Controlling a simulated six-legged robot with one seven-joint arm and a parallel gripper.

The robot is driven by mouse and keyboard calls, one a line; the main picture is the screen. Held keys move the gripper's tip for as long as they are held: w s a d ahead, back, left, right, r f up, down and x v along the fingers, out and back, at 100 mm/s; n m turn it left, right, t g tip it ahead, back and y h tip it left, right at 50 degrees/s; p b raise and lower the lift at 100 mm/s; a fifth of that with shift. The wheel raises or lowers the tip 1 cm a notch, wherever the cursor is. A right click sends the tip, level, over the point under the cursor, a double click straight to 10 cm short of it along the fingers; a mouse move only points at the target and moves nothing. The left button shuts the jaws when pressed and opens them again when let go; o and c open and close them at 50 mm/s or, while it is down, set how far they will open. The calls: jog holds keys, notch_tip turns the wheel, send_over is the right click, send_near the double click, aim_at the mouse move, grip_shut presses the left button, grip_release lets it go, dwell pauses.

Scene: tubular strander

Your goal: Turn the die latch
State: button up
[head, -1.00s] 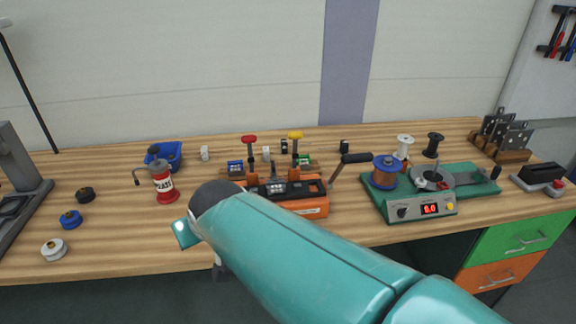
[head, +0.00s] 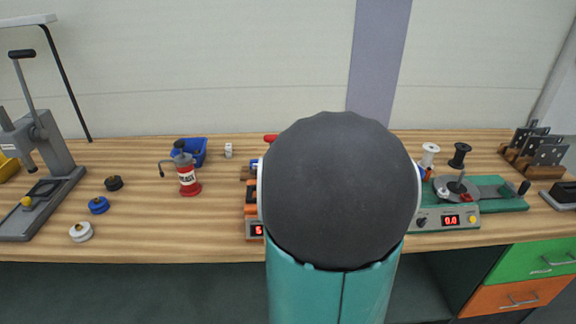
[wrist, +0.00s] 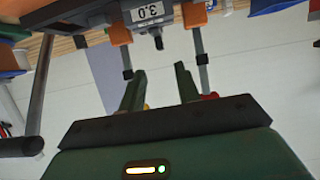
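The orange bench device (head: 254,225) is mostly hidden behind my arm in the head view; only its left edge with a red display shows. The wrist view shows it close and upside down, with a plate marked 3.0 (wrist: 148,13) and a small dark peg (wrist: 157,40) beside it. Two levers with grey rods (wrist: 204,70) and orange bases (wrist: 120,35) flank the plate. I cannot tell which part is the die latch. My gripper (wrist: 160,70) is open and empty, its fingertips between the levers and apart from the peg. The fingers partly hide the yellow and red lever knobs (wrist: 209,96).
A long black-handled crank (wrist: 35,100) stands at the left of the wrist view. A grease can (head: 188,178) and blue bin (head: 192,150) stand left of the device. A green winder (head: 445,215) stands right. A grey press (head: 45,170) is far left.

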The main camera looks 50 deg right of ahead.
jog(key=x, duration=0.9)
jog(key=shift+w+d+f, duration=0.1)
grip_shut()
